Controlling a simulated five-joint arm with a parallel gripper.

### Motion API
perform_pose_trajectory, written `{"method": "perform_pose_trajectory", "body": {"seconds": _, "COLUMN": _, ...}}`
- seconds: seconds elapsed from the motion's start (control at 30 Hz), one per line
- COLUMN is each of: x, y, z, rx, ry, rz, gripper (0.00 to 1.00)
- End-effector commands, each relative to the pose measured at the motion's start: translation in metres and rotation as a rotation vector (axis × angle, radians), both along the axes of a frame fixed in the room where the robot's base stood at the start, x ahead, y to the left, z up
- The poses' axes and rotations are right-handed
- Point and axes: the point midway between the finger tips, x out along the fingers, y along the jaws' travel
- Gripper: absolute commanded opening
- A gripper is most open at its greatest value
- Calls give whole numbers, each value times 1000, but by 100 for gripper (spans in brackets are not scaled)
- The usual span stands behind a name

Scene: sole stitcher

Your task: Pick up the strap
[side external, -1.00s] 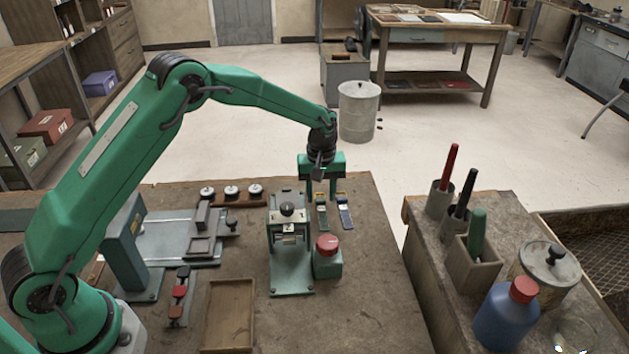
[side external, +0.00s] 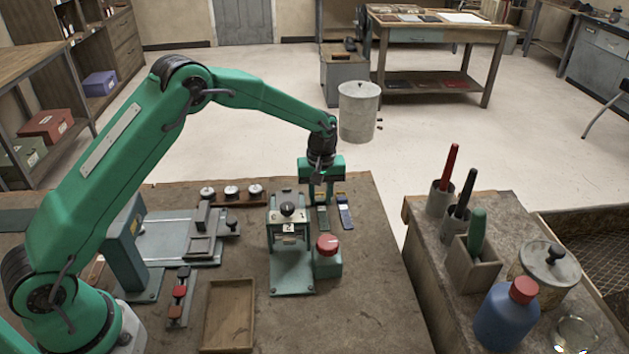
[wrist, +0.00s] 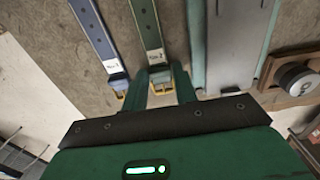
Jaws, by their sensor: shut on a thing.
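Two straps with metal buckles lie side by side on the bench, a green strap (wrist: 147,30) with a white tag marked 2 and a blue strap (wrist: 95,30) with a white tag. In the side view the green strap (side external: 323,220) is partly hidden by my gripper (side external: 321,201), and the blue strap (side external: 345,215) lies just to its right. In the wrist view my gripper (wrist: 160,82) is shut on the green strap at its buckle end, one finger on each side. The blue strap is outside the fingers, to the left.
A press-like stand (side external: 291,270) is close to the left of the straps, with a red-capped bottle (side external: 327,262) in front. A rack with several round knobs (side external: 231,191) is further left. The bench's right edge is close beyond the blue strap.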

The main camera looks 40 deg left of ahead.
Motion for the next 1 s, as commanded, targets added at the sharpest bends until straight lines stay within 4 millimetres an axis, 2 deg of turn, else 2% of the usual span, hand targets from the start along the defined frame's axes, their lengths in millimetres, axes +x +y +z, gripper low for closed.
{"method": "perform_pose_trajectory", "body": {"seconds": 0.27, "x": 0, "y": 0, "z": 6, "rx": 0, "ry": -1, "rz": 0, "gripper": 6}}
{"method": "perform_pose_trajectory", "body": {"seconds": 0.57, "x": 1, "y": 0, "z": 40, "rx": 0, "ry": -4, "rz": 0, "gripper": 6}}
{"method": "perform_pose_trajectory", "body": {"seconds": 1.0, "x": -44, "y": -60, "z": 86, "rx": -1, "ry": -2, "rz": -4, "gripper": 6}}
